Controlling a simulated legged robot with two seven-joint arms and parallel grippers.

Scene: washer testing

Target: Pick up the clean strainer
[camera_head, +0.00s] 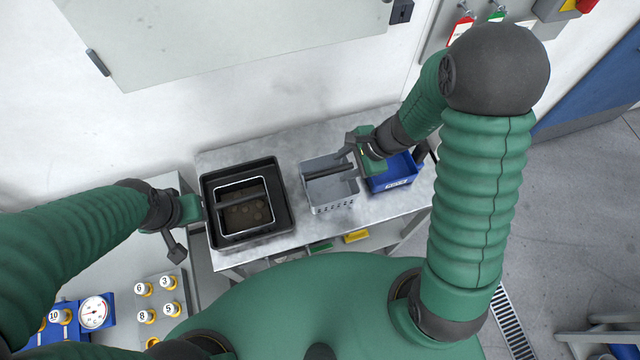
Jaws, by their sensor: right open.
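A clean light-grey strainer (333,207) with holes in its front wall stands on the metal table, right of centre. A dark bar crosses its top. My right gripper (352,155) is open at the strainer's upper right side, close to the end of that bar. I cannot tell whether it touches the strainer. My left gripper (182,228) is at the left side of a black tray, apart from the clean strainer. Its fingers are too unclear to tell open from shut.
The black tray (286,226) holds a second container (270,226) with brown contents and a dark bar across it. A blue bin (397,183) stands right of the clean strainer, partly behind my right gripper. The metal table (235,152) has free space at the back.

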